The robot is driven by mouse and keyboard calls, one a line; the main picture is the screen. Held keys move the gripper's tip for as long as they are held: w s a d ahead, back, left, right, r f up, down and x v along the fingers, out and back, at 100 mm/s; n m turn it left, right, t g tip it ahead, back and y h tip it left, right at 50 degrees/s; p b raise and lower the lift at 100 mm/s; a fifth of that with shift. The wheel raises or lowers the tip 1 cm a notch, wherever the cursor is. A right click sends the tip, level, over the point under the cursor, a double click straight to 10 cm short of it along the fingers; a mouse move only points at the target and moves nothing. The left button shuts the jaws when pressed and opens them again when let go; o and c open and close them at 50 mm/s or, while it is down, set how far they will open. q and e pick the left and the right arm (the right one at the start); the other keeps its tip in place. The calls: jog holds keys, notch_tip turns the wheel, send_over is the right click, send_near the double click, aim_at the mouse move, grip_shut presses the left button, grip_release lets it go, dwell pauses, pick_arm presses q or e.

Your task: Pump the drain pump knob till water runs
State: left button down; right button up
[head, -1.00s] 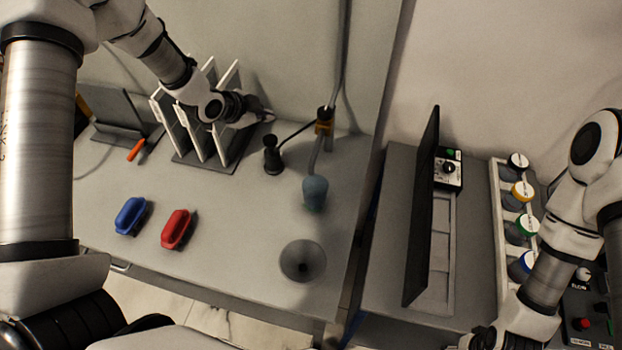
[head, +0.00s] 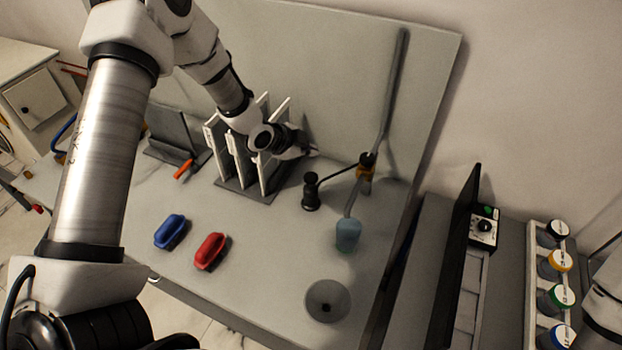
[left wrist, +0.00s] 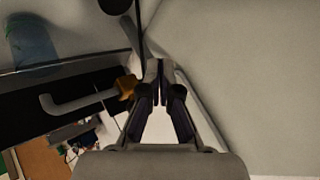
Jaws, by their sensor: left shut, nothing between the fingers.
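The drain pump (head: 311,195) is a small black body on the bench, with a round black knob (head: 311,178) on top. A thin dark tube runs from it to a brass fitting (head: 366,168). A grey spout bends down from there to a bluish see-through cup (head: 348,236). My left gripper (head: 312,152) is shut and empty, behind and above the knob, apart from it. In the left wrist view its fingertips (left wrist: 160,72) are together, with the brass fitting (left wrist: 127,87) to their left. A black round part, likely the knob, shows at the top edge. My right gripper is out of view.
A rack of white plates (head: 245,160) stands beside my left forearm. Blue (head: 170,231) and red (head: 210,251) handled blocks and a grey funnel-like dish (head: 327,301) are on the front bench. A dark upright panel (head: 455,260) stands at right. The bench middle is clear.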

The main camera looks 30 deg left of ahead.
aim_at(311, 177)
pick_arm(q)
notch_tip(311, 177, down, 6)
jog(key=b, duration=0.4)
jog(key=shift+w+f, duration=0.1)
jog(key=shift+f, duration=0.2)
jog(key=shift+f, duration=0.1)
dwell(0.8)
jog(key=shift+f+b, duration=0.35)
jog(key=shift+b, duration=0.05)
jog(key=shift+f+b, duration=0.9)
jog(key=shift+f, duration=0.4)
dwell(1.0)
jog(key=shift+r, duration=0.1)
jog(key=shift+r+p, duration=1.3)
jog(key=shift+r, duration=0.35)
